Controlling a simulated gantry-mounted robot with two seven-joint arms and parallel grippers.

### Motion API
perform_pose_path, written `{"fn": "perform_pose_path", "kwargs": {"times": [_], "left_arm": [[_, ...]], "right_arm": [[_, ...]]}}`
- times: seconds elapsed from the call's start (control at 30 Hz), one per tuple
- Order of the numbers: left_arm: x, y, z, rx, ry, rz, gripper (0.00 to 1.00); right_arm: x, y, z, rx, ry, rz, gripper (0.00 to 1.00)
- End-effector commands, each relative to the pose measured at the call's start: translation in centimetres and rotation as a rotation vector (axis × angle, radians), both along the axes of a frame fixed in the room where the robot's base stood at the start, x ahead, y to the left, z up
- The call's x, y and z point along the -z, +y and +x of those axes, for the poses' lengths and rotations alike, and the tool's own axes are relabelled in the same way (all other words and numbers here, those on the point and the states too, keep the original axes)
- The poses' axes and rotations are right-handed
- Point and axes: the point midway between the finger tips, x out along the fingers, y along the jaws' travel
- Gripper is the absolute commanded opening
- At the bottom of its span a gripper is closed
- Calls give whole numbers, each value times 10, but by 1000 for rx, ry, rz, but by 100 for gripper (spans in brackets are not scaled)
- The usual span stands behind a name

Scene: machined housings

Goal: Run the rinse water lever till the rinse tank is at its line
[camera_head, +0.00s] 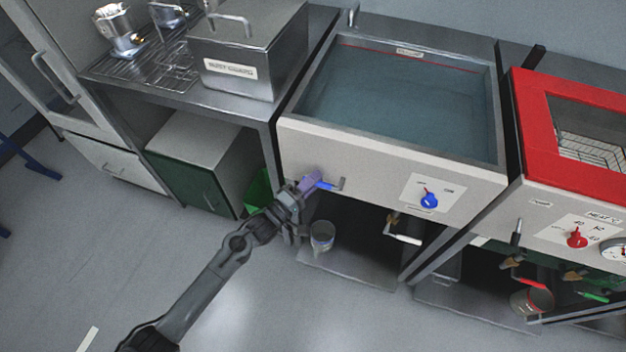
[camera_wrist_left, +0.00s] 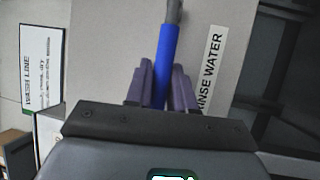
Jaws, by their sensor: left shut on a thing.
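The rinse tank (camera_head: 395,154) is a pale-fronted basin with an open top and blue-grey water (camera_head: 400,100) in it. A red line (camera_head: 440,61) runs along the inside of its back wall. The water's far edge lies close below the line; the exact gap is hard to tell. The blue rinse water lever (camera_head: 326,186) is at the left of the tank's front. My left gripper (camera_head: 306,187) is shut on it. In the left wrist view the lever (camera_wrist_left: 166,60) stands between the purple fingers (camera_wrist_left: 161,92), beside a "RINSE WATER" label (camera_wrist_left: 211,70).
A blue knob (camera_head: 429,201) is on the tank front, right of the lever. A lidded steel box (camera_head: 245,60) stands on the left counter. A red-framed unit (camera_head: 535,130) adjoins at right. A bucket (camera_head: 321,238) sits below the tank. The floor in front is clear.

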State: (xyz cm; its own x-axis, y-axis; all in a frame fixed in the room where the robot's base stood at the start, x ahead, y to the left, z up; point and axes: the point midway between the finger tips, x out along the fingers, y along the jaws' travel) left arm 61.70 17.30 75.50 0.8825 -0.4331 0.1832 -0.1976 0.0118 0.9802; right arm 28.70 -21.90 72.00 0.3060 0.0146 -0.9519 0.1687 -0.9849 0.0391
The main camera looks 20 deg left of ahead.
Motion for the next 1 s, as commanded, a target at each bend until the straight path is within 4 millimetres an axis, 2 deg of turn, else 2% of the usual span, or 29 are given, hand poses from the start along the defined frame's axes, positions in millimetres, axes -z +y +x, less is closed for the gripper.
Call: {"fn": "perform_pose_path", "kwargs": {"times": [0.03, 0.07, 0.2, 0.47, 0.63, 1.0], "left_arm": [[2, 0, 0, 0, 5, 0, 0], [2, 0, 0, 0, 5, 0, 25], [2, 0, 0, 0, 5, 1, 44], [1, 0, 0, 0, 4, 2, 44], [2, 4, -8, 0, 4, 2, 44], [12, 30, -61, 0, 5, 3, 44]], "right_arm": [[0, 0, 0, 0, 0, 0, 43], [0, 0, 0, 0, 0, 0, 43], [0, 0, 0, 1, 0, 0, 43], [0, 1, 0, 4, 0, 5, 43], [-4, 2, 0, 6, 0, 9, 43], [-21, 2, 0, 6, 0, 9, 43]]}}
